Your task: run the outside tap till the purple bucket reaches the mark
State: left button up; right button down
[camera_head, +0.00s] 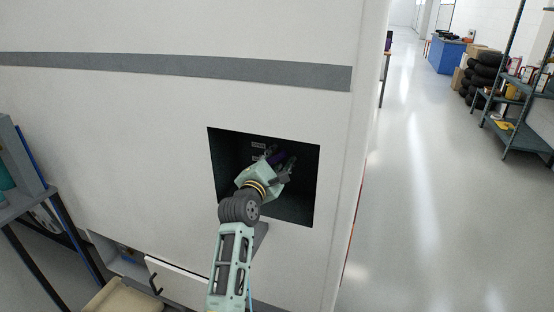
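My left gripper (280,158) reaches into a dark square recess (300,206) in the white motorhome wall. Its two dark fingers point up and to the right, with a small purple part (277,157) between them. I cannot tell whether the fingers touch or grip this part, nor what it belongs to. A small label (258,145) is on the recess's back wall. The rest of the tap is hidden or too dark to make out. I see no purple bucket that I can identify and no mark. My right gripper is not in view.
At lower left are a dark-framed table (20,205), an open low hatch with a black-handled white flap (185,283), and a beige object (125,297). A shelf rack (515,105), tyres (484,75) and a blue cabinet (446,55) stand far right.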

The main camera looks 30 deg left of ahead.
pick_arm(q)
grip_shut()
jog(key=shift+m, duration=0.3)
dwell(0.3)
jog(key=shift+w+d+f+m+p, duration=0.15)
jog(key=shift+f+m+p, duration=0.25)
jog(key=shift+m, duration=0.8)
jog(key=shift+s+d+f+m+p, duration=0.15)
jog(key=shift+f+m, duration=0.4)
jog(key=shift+m, duration=0.65)
jog(key=shift+w+d+f+m+p, duration=0.15)
jog(key=shift+f+m+p, duration=0.25)
jog(key=shift+m, duration=0.8)
jog(key=shift+f, duration=0.1)
jog(key=shift+o, duration=0.5)
grip_release()
